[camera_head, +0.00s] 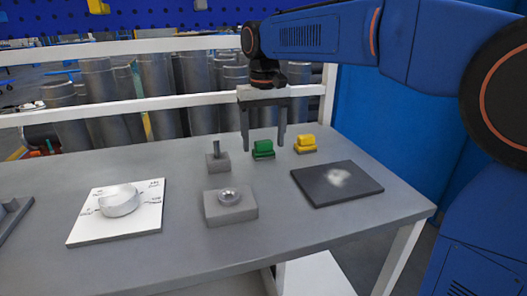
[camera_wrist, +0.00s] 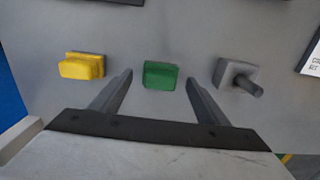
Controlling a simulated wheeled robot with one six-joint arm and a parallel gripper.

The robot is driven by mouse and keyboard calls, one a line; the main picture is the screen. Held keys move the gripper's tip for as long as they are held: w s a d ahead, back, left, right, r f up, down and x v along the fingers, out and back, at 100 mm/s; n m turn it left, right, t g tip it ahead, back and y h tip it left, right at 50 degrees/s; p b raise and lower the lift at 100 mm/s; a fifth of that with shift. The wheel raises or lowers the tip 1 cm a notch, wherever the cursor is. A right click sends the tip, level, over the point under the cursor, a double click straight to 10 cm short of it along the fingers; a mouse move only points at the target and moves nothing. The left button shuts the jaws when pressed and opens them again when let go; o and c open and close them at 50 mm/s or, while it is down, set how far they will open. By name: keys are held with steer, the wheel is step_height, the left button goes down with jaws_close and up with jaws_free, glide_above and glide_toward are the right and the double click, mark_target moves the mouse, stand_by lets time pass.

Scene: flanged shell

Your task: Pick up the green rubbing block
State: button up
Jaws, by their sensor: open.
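The green rubbing block (camera_head: 263,148) stands on the grey table near its back edge, between a grey block with a peg and a yellow block. My gripper (camera_head: 264,148) hangs with its fingers pointing down around the green block's place in the head view. In the wrist view the green block (camera_wrist: 160,75) lies beyond and between the two fingertips of my gripper (camera_wrist: 160,78), with a gap on each side. The gripper is open and empty. I cannot tell how high the fingertips are above the table.
The yellow block (camera_head: 305,144) stands to the right and the peg block (camera_head: 218,158) to the left. A dark plate (camera_head: 336,190) with a pale patch, a grey block with a ring (camera_head: 230,206) and a white board (camera_head: 90,230) with a round metal part lie nearer.

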steer(key=shift+f, duration=1.2)
steer(key=c, duration=1.2)
